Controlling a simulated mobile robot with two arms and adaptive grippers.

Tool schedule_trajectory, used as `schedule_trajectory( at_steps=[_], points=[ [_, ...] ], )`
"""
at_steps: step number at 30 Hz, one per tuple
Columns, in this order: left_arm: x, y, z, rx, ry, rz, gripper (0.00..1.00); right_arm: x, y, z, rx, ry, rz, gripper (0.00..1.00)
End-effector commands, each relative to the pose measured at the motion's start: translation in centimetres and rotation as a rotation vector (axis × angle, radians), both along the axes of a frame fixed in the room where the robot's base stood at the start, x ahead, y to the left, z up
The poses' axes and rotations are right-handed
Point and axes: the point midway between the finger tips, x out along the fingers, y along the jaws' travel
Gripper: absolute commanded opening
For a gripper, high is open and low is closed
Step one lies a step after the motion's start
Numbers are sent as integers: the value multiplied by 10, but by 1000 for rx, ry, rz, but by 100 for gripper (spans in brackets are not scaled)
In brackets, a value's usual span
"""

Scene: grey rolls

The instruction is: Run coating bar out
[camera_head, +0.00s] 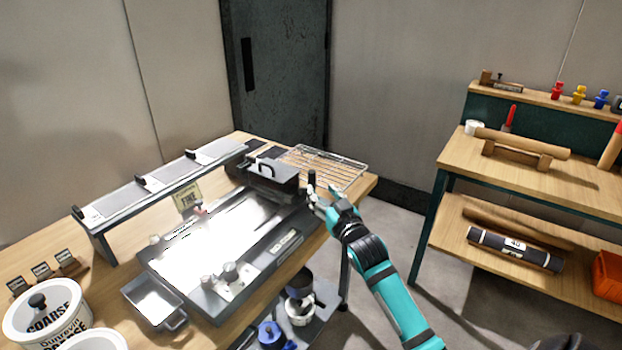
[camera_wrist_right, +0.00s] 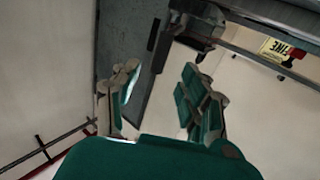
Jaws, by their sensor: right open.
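The coater (camera_head: 215,250) lies on the wooden table with a shiny flat bed. Its dark carriage (camera_head: 272,178) with a black loop handle sits across the far end of the bed. A short black upright grip (camera_head: 311,180) stands at the carriage's right end. My right gripper (camera_head: 318,197) is open beside this grip; contact cannot be told. In the right wrist view my right gripper's fingers (camera_wrist_right: 162,98) are spread with nothing between them, and a dark end of the carriage (camera_wrist_right: 190,32) shows just beyond. The coating bar itself cannot be told apart. My left gripper is out of view.
A yellow FINE card (camera_head: 187,197) stands behind the bed, below a raised shelf (camera_head: 160,183). A wire rack (camera_head: 325,167) lies at the table's far right. A metal tray (camera_head: 153,302) and a COARSE tub (camera_head: 42,315) are near left. A second bench (camera_head: 560,185) stands right.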

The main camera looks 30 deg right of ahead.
Motion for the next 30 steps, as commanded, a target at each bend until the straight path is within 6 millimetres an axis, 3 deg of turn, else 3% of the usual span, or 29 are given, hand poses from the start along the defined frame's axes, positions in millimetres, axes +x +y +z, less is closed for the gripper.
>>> schedule_trajectory(
  at_steps=[3,10,15,24,30],
  points=[
    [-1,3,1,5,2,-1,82,27,-6,2,0,0,-1,44],
    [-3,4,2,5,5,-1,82,63,-13,0,0,0,0,44],
    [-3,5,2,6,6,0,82,75,-15,0,0,1,0,44],
    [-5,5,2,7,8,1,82,77,-15,-1,0,1,1,44],
    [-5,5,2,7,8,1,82,77,-15,-1,0,1,0,19]
  ],
)
